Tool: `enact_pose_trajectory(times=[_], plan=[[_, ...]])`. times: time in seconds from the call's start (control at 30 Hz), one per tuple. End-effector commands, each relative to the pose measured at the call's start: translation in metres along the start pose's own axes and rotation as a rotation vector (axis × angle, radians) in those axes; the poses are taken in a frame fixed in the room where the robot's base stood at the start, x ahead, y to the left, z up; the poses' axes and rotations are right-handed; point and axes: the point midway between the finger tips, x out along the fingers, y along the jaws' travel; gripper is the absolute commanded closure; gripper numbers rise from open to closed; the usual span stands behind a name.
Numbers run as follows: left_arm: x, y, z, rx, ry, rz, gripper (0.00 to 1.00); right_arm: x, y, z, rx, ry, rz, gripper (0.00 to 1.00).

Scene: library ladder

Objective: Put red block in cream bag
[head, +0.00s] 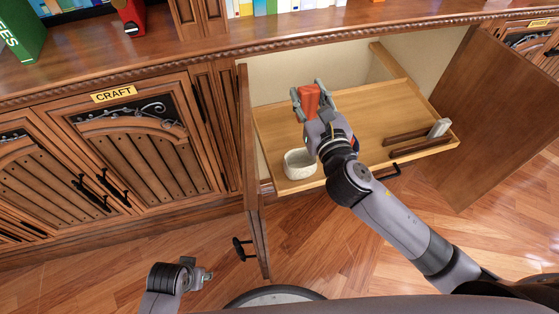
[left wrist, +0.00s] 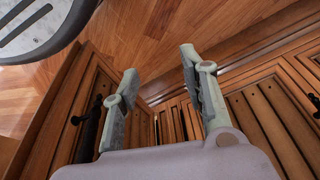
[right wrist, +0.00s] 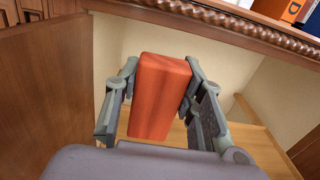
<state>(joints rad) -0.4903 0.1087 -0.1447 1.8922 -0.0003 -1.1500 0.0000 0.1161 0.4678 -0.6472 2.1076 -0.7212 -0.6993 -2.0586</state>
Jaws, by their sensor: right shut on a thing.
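My right gripper (head: 312,101) is shut on the red block (head: 309,99), above the pulled-out wooden shelf. In the right wrist view the red block (right wrist: 158,95) sits between the two fingers (right wrist: 160,100). A cream bag (head: 300,164), small and round with an open top, stands at the front left of the shelf, below and to the left of the block and apart from it. My left gripper (left wrist: 160,85) is open and empty, its fingers spread; in the head view it shows low at the left (head: 205,276), away from the shelf.
The shelf (head: 385,105) sits inside an open cabinet with doors at left (head: 252,180) and right (head: 500,110). A brown rack with a grey-white item (head: 439,128) lies at its right. A counter (head: 240,30) with books runs above. A closed cabinet labelled CRAFT (head: 140,145) stands at left.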

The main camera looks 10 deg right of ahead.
Motion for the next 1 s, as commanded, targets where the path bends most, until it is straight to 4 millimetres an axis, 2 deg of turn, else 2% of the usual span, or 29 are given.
enact_pose_trajectory(times=[0.07,0.17,0.47,0.67,0.7,0.77,0.83,1.0], plan=[[-0.002,0.001,-0.001,-0.001,0.002,0.002,0.60,-0.002,0.001,-0.004,0.000,0.002,0.001,0.92],[-0.018,0.001,-0.008,-0.003,0.016,0.002,0.60,-0.002,0.001,-0.016,0.002,0.002,0.001,0.92],[-0.088,-0.003,-0.021,-0.008,0.053,-0.006,0.60,-0.002,0.002,-0.058,0.002,0.002,0.001,0.92],[-0.127,-0.004,-0.017,-0.010,0.075,-0.011,0.60,-0.002,0.002,-0.095,0.003,0.003,0.001,0.92],[-0.113,-0.003,-0.019,-0.009,0.089,-0.009,0.60,-0.002,0.001,-0.109,0.003,0.003,0.000,0.92],[-0.104,-0.003,-0.023,-0.008,0.115,-0.008,0.60,-0.002,0.001,-0.124,0.002,0.004,0.000,0.92],[-0.109,-0.001,-0.043,-0.005,0.192,-0.005,0.60,-0.002,0.002,-0.122,0.002,0.000,0.001,0.92],[-0.113,0.004,-0.088,0.003,0.395,0.005,0.60,-0.002,0.001,-0.136,0.002,0.000,0.001,0.92]])
